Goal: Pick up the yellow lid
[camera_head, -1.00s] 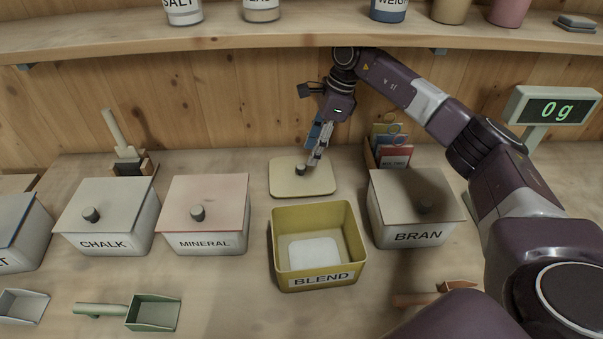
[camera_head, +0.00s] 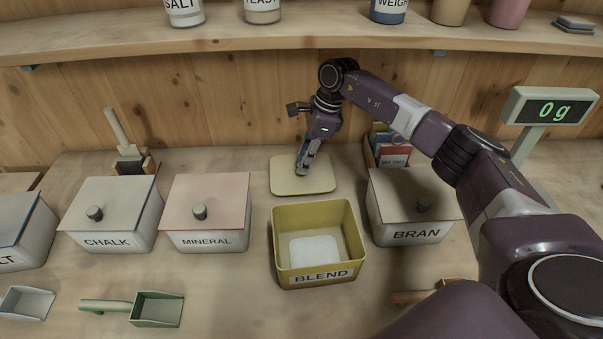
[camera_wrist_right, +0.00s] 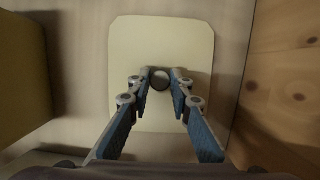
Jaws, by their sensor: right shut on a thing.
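The yellow lid (camera_head: 305,183) lies flat on the table behind the yellow BLEND box (camera_head: 322,254). The box is open at the top, with a pale layer inside. My right gripper (camera_head: 301,170) points down at the middle of the lid. In the right wrist view the lid (camera_wrist_right: 160,50) shows as a pale rounded square. There my right gripper (camera_wrist_right: 160,82) has its fingers on both sides of the lid's dark round knob (camera_wrist_right: 160,79), shut on it. In the head view the fingers hide the knob. My left gripper is in neither view.
Lidded boxes marked CHALK (camera_head: 108,218) and MINERAL (camera_head: 205,215) stand left, and BRAN (camera_head: 415,208) right. A packet holder (camera_head: 388,150) stands just right of the lid. A shelf (camera_head: 300,36) with jars runs above. The scale reads 0g (camera_head: 553,107).

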